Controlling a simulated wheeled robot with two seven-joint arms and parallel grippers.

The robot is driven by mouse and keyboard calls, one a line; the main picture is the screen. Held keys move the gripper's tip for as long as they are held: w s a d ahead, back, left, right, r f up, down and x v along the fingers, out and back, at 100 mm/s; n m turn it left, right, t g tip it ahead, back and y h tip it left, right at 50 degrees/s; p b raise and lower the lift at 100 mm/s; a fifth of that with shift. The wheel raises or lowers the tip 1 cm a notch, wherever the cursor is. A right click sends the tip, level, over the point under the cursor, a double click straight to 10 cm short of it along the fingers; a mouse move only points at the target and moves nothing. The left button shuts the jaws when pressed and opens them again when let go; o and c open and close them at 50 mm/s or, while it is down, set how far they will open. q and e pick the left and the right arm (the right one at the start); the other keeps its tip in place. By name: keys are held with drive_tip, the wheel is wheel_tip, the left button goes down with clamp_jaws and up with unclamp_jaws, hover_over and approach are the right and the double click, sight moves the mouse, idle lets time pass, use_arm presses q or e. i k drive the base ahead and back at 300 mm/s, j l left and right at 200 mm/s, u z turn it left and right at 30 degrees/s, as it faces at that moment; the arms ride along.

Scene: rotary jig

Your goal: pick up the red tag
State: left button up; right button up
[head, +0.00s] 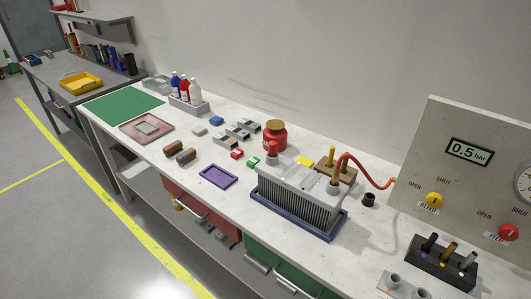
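A small red piece (237,154), which looks like the red tag, lies on the white workbench (215,140) near its middle. A similar small green piece (253,162) lies just to its right and nearer the front. The red piece is too small to make out in detail. Neither of my grippers is in view.
A grey finned block (300,192) stands right of the tags, with a red jar (275,135) behind them. A purple tray (218,176) lies in front. A pressure panel (470,170) stands at the right.

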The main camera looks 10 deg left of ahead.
sight(238, 153)
drive_tip(key=j+z, duration=0.4)
drive_tip(key=j, duration=0.3)
drive_tip(key=j+z, duration=0.4)
drive_tip(key=j, duration=0.35)
